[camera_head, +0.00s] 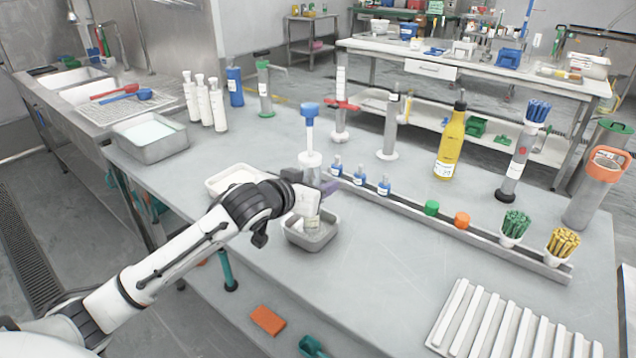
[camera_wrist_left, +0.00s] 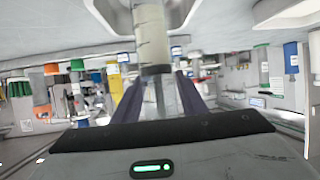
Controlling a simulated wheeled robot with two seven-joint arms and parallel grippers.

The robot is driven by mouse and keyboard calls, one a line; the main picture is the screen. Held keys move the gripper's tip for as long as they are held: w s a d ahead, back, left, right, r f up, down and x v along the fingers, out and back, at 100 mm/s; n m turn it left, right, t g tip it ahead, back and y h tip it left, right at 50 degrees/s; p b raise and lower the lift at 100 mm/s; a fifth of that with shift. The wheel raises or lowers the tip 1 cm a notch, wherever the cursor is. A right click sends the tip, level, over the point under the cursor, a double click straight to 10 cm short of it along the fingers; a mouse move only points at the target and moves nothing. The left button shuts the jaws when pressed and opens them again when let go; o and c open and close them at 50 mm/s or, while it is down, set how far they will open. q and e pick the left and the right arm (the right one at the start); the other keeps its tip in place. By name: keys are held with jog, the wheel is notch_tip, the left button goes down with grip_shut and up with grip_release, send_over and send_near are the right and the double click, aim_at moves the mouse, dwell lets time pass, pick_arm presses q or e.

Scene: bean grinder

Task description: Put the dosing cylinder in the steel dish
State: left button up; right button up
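The steel dish (camera_head: 312,240) is a small grey pan on the near side of the table. My left gripper (camera_head: 312,196) is above it, its purple fingers pointing away from me. The dosing cylinder (camera_head: 304,207), pale and beige, is between the fingers and reaches down toward the dish; whether it touches the bottom is hidden. In the left wrist view the picture is upside down: the cylinder (camera_wrist_left: 152,38) runs up into the dish (camera_wrist_left: 190,14), and the fingers (camera_wrist_left: 162,80) appear closed on its upper end. My right gripper is in neither view.
A blue-topped clear vessel (camera_head: 310,142) stands just behind the gripper. A white tray (camera_head: 232,178) is to the left. A rail (camera_head: 400,208) with small blue bottles, caps and cups lies beyond. The table front right of the dish is clear up to a ribbed white rack (camera_head: 500,325).

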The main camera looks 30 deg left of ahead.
pick_arm(q)
jog(key=shift+o, duration=0.9)
jog(key=shift+r, duration=0.25)
jog(key=v, duration=1.2)
jog(key=shift+f, duration=0.15)
